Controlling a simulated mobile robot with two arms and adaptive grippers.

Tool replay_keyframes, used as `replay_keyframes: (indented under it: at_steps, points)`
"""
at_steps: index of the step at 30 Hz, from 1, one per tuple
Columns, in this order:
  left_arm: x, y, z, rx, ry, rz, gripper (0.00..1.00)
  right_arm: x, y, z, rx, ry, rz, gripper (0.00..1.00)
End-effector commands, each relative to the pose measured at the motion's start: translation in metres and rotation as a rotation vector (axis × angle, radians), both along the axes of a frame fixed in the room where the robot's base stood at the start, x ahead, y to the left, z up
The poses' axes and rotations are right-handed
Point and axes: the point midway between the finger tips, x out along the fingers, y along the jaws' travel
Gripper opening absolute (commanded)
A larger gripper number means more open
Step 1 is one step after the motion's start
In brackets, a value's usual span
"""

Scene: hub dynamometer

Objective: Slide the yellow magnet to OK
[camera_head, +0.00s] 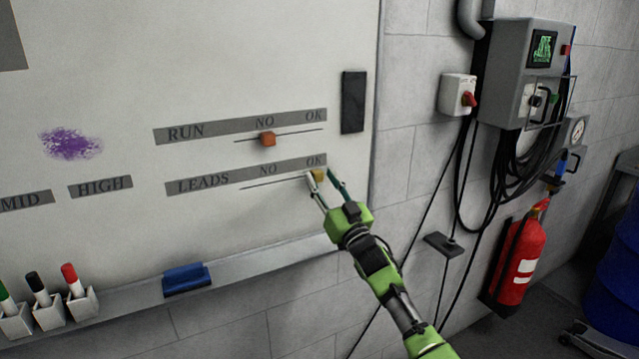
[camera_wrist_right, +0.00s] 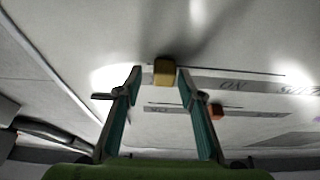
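The yellow magnet (camera_head: 318,175) sits at the right end of the LEADS slide line (camera_head: 275,183), just under the OK label (camera_head: 315,161). My right gripper (camera_head: 321,174) reaches up to the whiteboard with its fingertips on either side of the magnet. In the right wrist view the yellow magnet (camera_wrist_right: 165,71) is between the tips of my right gripper (camera_wrist_right: 160,71); the fingers are open, with a visible gap on both sides. Whether a finger touches the board cannot be told. My left gripper is not in view.
An orange magnet (camera_head: 267,139) sits under NO on the RUN line above. A black block (camera_head: 353,101) is on the board's right side. The tray below holds a blue eraser (camera_head: 187,278) and markers (camera_head: 76,279). A control box and fire extinguisher (camera_head: 519,258) are on the right.

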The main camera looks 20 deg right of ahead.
Motion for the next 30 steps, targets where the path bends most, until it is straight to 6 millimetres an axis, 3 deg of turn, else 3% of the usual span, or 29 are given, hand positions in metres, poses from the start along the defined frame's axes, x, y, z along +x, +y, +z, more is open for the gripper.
replay_keyframes:
  at_steps: [14, 30]
  points:
    - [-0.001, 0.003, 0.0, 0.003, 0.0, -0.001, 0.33, -0.01, 0.001, -0.006, -0.001, 0.002, 0.003, 0.38]
    - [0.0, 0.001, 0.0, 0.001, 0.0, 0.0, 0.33, -0.098, -0.003, -0.043, 0.0, 0.002, 0.001, 0.38]
